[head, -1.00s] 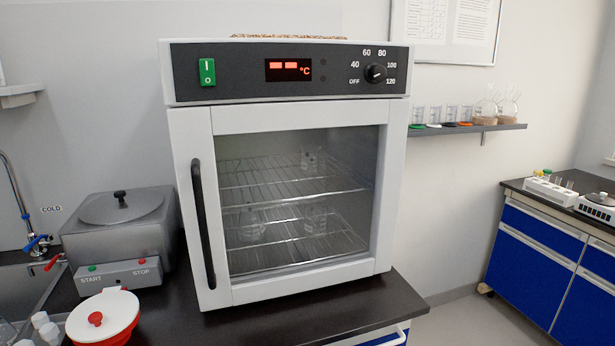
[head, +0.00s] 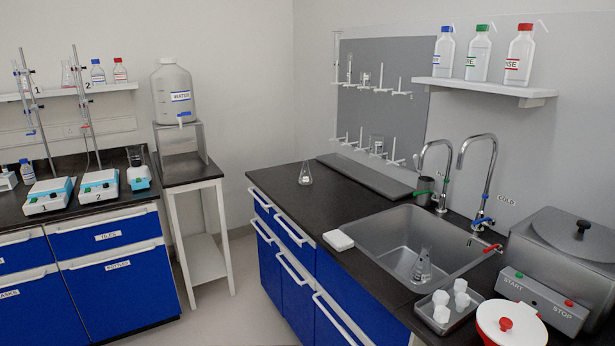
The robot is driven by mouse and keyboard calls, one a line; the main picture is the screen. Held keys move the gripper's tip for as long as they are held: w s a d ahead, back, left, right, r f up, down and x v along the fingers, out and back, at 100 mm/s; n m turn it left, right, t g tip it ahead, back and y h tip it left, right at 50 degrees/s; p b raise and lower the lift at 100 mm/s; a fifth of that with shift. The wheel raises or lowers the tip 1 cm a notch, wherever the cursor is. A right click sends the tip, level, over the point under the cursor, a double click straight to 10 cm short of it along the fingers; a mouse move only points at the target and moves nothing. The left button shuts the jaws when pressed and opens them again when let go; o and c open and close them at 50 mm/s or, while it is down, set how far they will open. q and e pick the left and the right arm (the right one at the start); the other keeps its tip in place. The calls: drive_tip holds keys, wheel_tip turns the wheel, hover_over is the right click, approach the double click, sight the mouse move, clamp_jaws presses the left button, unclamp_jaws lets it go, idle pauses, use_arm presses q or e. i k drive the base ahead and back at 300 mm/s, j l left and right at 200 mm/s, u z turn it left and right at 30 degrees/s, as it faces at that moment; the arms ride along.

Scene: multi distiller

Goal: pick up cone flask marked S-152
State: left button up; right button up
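A small clear cone flask (head: 305,175) stands upright on the black counter, left of the sink. Another clear cone flask (head: 422,268) with a pale label is in the sink basin. A third cone-shaped flask (head: 68,75) stands on the far left wall shelf. The markings on all of these are too small to read, so I cannot tell which is S-152. Neither of my grippers is in view.
The steel sink (head: 376,238) has two taps behind it. A white block (head: 338,240) lies at its front-left edge. A tray of white pieces (head: 447,326), a red-and-white pot (head: 508,326) and a grey lidded bath (head: 560,245) crowd the right. The floor (head: 225,310) at centre left is clear.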

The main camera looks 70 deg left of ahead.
sight(305, 178)
drive_tip(key=u, duration=2.4)
drive_tip(key=i+j+z, duration=0.3)
drive_tip(key=i, duration=0.2)
drive_tip(key=i+j+z, duration=0.3)
drive_tip(key=i, duration=0.25)
drive_tip(key=l, duration=0.1)
